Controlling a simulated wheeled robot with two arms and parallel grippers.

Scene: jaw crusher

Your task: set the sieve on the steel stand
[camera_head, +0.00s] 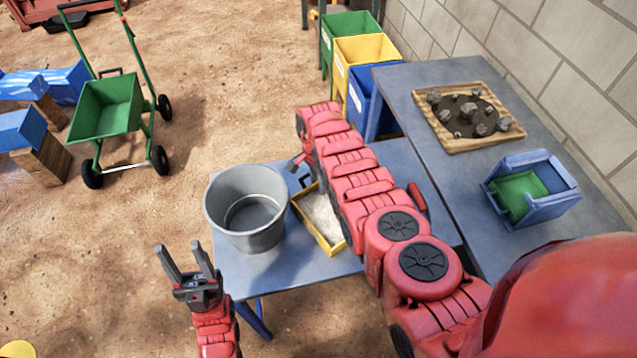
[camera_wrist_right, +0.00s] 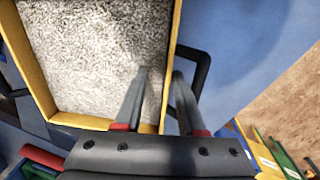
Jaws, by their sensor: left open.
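The likely sieve (camera_head: 322,218) is a shallow yellow-framed tray with a pale speckled face and a black handle, lying on the blue table, partly hidden by my right arm. It fills the upper left of the right wrist view (camera_wrist_right: 90,55). My right gripper (camera_wrist_right: 160,73) has its fingers apart over the frame's edge beside the black handle (camera_wrist_right: 202,72); contact is unclear. A round grey metal vessel (camera_head: 230,232), open on top with a ring inside, stands left of the tray; I cannot tell if it is the steel stand. My left gripper (camera_head: 182,256) is open and empty, left of the table.
The low blue table (camera_head: 300,268) adjoins a longer table (camera_head: 420,80) holding a wooden tray of stones (camera_head: 468,140) and a blue-green box (camera_head: 530,188). Coloured bins (camera_head: 362,48) stand behind. A green cart (camera_head: 108,105) is at left. Open sandy ground lies between.

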